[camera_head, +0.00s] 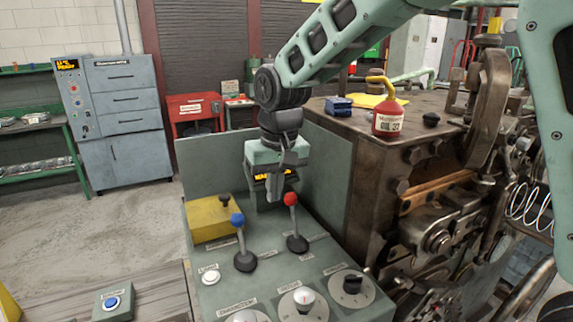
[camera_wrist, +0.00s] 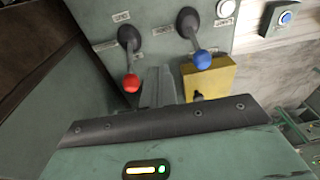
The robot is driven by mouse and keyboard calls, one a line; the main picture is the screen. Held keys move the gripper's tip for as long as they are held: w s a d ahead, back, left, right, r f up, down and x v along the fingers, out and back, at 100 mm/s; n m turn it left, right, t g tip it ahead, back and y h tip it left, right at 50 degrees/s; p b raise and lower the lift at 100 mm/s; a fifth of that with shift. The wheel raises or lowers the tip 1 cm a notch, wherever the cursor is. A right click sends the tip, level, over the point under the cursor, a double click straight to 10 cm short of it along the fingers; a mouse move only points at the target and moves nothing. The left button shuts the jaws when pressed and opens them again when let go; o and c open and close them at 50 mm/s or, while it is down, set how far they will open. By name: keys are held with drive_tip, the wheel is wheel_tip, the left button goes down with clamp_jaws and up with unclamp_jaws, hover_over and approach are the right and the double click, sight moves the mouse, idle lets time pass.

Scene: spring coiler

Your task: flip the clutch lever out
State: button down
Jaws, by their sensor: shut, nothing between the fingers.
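Two levers stand on the green control panel (camera_head: 215,285): one with a red knob (camera_head: 291,199) and one with a blue knob (camera_head: 237,219). I cannot read which is labelled as the clutch lever. Both also show in the wrist view, the red knob (camera_wrist: 131,83) left and the blue knob (camera_wrist: 202,60) right. My gripper (camera_head: 276,190) is shut and empty, pointing down above the back of the panel. Its fingers (camera_wrist: 158,88) are between the two knobs in the wrist view, nearer the red one. It appears apart from both levers.
A yellow box (camera_head: 208,222) with a small black knob sits left of the blue lever. Rotary dials (camera_head: 352,285) and a white button (camera_head: 210,275) are at the front. The brown machine (camera_head: 375,165), carrying a red oil can (camera_head: 387,117), stands close on the right.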

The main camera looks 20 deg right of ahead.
drive_tip(key=w+d+r+m+h+p, duration=0.1)
drive_tip(key=w+d+r, duration=0.3)
drive_tip(key=w, duration=0.5)
drive_tip(key=shift+w+d+r+m+t+p, duration=0.3)
drive_tip(key=shift+w+d+m+t+p, duration=0.1)
drive_tip(key=shift+d+m+p, duration=0.35)
drive_tip(key=shift+a, duration=0.1)
drive_tip(key=p, duration=0.6)
hover_over(293, 214)
drive_tip(key=w, duration=0.4)
drive_tip(key=shift+f, duration=4.55)
drive_tip(key=shift+w, duration=0.15)
drive_tip(key=shift+f+b, duration=0.1)
drive_tip(key=shift+b, duration=0.2)
